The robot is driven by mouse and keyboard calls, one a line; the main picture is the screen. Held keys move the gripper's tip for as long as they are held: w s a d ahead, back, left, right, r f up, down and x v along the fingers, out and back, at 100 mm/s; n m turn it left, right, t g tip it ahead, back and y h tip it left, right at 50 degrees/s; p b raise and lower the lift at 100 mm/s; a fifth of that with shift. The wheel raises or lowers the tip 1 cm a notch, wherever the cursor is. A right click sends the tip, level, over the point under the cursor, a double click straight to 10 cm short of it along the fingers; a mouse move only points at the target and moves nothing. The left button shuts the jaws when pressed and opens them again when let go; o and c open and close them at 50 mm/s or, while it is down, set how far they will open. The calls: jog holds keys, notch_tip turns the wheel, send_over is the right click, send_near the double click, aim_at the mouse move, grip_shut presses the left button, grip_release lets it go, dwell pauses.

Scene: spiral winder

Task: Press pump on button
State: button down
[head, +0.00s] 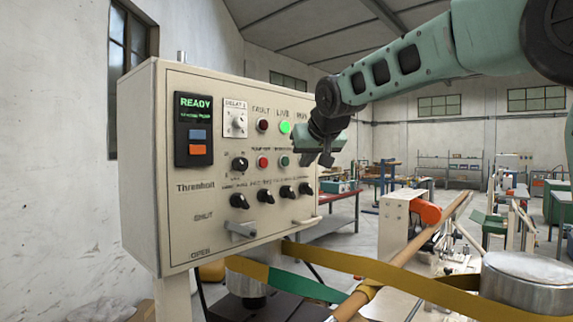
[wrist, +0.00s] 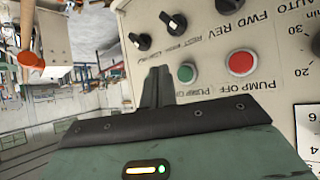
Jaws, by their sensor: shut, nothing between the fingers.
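The cream control panel (head: 222,165) carries a green pump on button (head: 284,161) right of a red pump off button (head: 263,162). The wrist view shows the panel upside down, with the green button (wrist: 186,73) and its partly hidden label beside the red button (wrist: 241,63). My gripper (head: 327,161) is shut and empty, in front of the panel's right side and to the right of the green button. In the wrist view its fingertips (wrist: 158,72) appear just left of the green button. I cannot tell how far they are from the panel face.
Black selector knobs (head: 265,196) line the row below the buttons, and a grey handle (head: 241,230) sticks out lower down. A lit green lamp (head: 285,128) is above. A yellow band (head: 400,290) and a long tube (head: 400,258) lie at lower right.

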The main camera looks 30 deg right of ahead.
jog(key=shift+s+d, duration=0.35)
jog(key=shift+s, duration=0.5)
jog(key=s+a+f+n+g+y+b, duration=0.1)
jog(key=s+a+f+n+g+y, duration=0.1)
jog(key=s+a+f, duration=0.6)
jog(key=s+a+f+n+g+y+b, duration=0.1)
jog(key=s+a+f+n+g, duration=0.25)
jog(key=a+f, duration=0.75)
jog(key=s+a+f+n+g, duration=0.1)
jog(key=s+f+n+g, duration=0.1)
jog(key=s+f, duration=0.6)
jog(key=s+a+f+n+g+b, duration=0.1)
jog(key=s+a+f+n+g, duration=0.1)
jog(key=s+f, duration=0.7)
jog(key=s+g, duration=0.1)
jog(key=s, duration=0.7)
jog(key=shift+h, duration=0.4)
